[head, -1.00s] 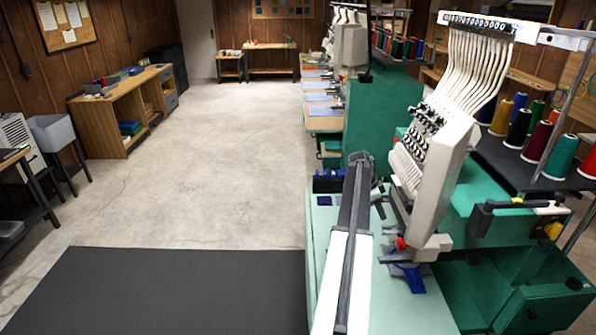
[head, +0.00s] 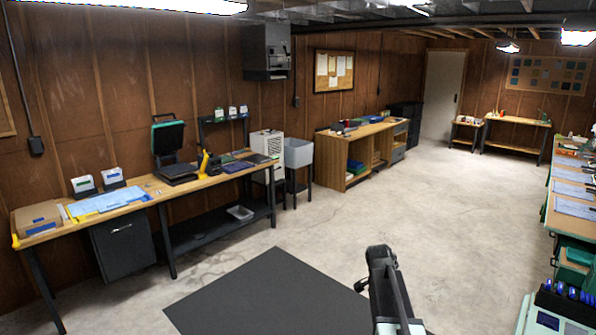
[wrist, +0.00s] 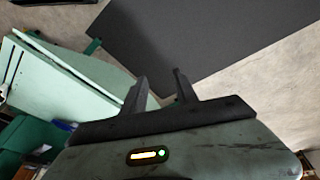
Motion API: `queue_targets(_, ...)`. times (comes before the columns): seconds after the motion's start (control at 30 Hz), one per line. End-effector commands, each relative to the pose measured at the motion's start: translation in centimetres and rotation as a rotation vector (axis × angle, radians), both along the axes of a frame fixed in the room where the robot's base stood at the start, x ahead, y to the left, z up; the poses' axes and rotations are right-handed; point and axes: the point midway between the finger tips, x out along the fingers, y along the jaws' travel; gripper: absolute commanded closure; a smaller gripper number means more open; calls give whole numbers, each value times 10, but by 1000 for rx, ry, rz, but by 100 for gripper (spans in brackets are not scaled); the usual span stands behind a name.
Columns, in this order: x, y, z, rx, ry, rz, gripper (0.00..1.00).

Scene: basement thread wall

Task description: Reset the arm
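My arm (head: 392,290) shows at the lower middle of the head view, with its dark end raised over the concrete floor to the right of the black mat. My gripper (wrist: 160,82) shows in the wrist view with its two dark fingers apart and nothing between them. The gripper touches nothing that I can see. In the head view its fingers cannot be made out.
The black mat (head: 270,292) lies on the open concrete floor (head: 330,230). A long workbench (head: 145,195) runs along the left wall, with a wooden cabinet (head: 360,150) beyond. A pale green machine table (head: 540,318) is close at lower right.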

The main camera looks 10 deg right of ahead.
Motion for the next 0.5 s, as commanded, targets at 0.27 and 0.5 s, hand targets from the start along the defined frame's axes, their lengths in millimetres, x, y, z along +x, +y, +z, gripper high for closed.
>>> queue_targets(0.27,-79,204,-14,149,111,715,65)
queue_targets(0.5,-120,230,-15,240,174,1217,65)
